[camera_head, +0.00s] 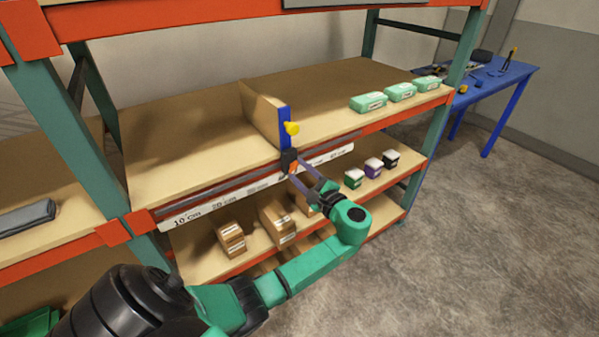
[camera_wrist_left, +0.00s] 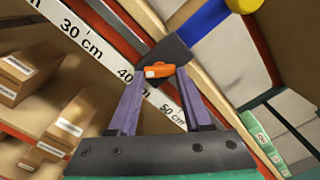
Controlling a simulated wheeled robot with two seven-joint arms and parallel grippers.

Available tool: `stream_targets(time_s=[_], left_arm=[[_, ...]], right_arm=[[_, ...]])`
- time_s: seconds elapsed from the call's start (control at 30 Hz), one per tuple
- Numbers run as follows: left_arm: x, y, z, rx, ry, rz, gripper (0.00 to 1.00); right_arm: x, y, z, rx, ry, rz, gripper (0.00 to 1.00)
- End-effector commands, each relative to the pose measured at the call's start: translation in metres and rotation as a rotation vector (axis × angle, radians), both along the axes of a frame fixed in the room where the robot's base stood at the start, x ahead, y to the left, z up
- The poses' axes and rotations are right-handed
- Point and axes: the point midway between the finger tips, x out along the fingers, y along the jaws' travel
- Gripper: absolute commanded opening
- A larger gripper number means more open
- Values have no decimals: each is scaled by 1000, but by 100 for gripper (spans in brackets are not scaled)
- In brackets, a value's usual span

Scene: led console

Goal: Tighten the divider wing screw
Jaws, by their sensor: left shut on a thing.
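The divider (camera_head: 262,115) is a tan board standing upright on the middle shelf with a blue front edge (camera_head: 285,126). A yellow knob (camera_head: 292,128) sits on that edge. A dark clamp block (camera_head: 289,158) at its foot sits on the front rail; it also shows in the wrist view (camera_wrist_left: 172,50). The orange wing screw (camera_wrist_left: 158,70) is on this block. My left gripper (camera_head: 296,169) reaches it from the front and below, with its two purple fingertips shut on either side of the screw. My right gripper is not in view.
A white ruler strip (camera_head: 222,197) with cm marks runs along the shelf front; 40 cm shows beside the screw in the wrist view. Green boxes (camera_head: 368,102) lie at right. A blue table (camera_head: 495,80) stands beyond.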

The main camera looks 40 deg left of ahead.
Motion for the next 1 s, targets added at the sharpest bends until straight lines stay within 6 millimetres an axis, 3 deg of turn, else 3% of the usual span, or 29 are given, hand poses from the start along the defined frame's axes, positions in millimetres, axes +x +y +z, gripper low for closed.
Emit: stream_targets(time_s=[0.03, 0.07, 0.1, 0.13, 0.4, 0.53, 1.0], left_arm=[[-1, -3, -6, -9, 10, -4, 0], [-1, -3, -6, -9, 10, -4, 61], [-1, -2, -6, -9, 10, -3, 76], [-1, -2, -5, -8, 9, -3, 80], [0, -1, -2, -4, 3, -1, 80], [-2, -11, -3, -3, 2, -3, 80], [-38, -128, -5, -6, 4, -4, 80]], right_arm=[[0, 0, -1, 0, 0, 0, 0], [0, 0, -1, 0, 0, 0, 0], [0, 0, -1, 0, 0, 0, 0], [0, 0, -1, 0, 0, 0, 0], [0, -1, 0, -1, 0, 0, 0], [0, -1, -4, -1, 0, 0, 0], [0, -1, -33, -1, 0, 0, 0]])
